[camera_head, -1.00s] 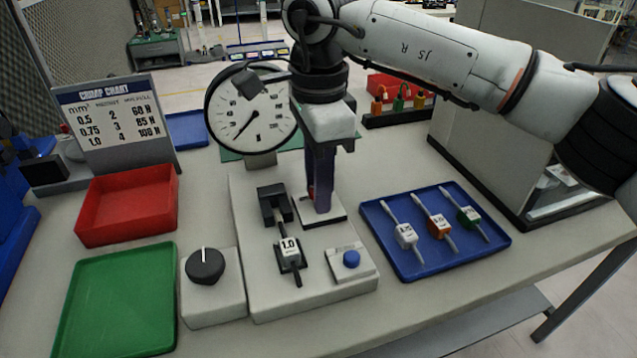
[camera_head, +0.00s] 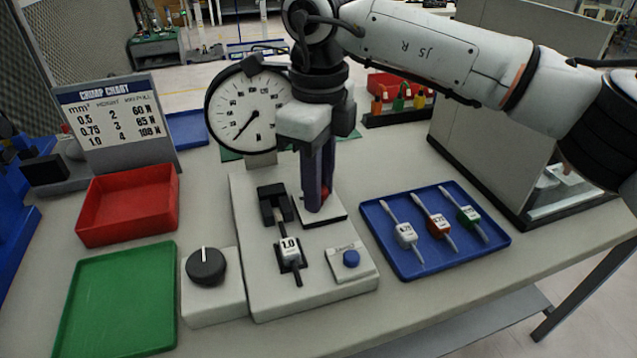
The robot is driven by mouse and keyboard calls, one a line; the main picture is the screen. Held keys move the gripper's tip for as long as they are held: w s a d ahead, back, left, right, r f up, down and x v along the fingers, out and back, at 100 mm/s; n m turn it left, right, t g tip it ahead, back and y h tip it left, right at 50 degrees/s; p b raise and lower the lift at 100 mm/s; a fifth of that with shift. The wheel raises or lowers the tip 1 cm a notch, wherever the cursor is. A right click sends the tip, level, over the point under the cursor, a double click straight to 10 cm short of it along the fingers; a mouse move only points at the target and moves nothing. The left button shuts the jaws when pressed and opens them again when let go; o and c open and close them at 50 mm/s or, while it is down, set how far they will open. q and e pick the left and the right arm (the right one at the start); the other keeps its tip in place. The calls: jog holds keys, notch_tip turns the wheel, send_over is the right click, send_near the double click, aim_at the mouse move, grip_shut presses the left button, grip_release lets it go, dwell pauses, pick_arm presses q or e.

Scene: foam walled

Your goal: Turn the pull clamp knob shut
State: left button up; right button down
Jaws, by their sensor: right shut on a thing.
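My right gripper (camera_head: 318,205) points down over the black plate (camera_head: 322,216) at the back right of the grey pull tester (camera_head: 240,225). Its purple fingers are shut on a small red part, which looks like the clamp knob (camera_head: 326,192). The fingers hide most of it, so its turn position does not show. A sample marked 1.0 (camera_head: 289,247) lies in a black holder in front of the black clamp block (camera_head: 273,203). The round gauge (camera_head: 247,108) stands behind. My left gripper is not in view.
A black dial (camera_head: 206,267) with a white line is at front left. A blue button (camera_head: 351,258) is at front right. A blue tray (camera_head: 385,240) holds three tagged samples. A red bin (camera_head: 128,215) and green tray (camera_head: 115,305) are left. A grey panel (camera_head: 490,130) stands at right.

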jog(key=m, duration=0.4)
jog(key=shift+m, duration=0.3)
jog(key=shift+m+b, duration=0.4)
jog(key=shift+m, duration=1.9)
jog(key=c, duration=1.6)
grip_release()
jog(key=shift+o, duration=0.2)
notch_tip(320, 180, up, 10)
jog(key=p, duration=0.1)
jog(key=shift+r, duration=0.2)
jog(key=shift+f, duration=0.1)
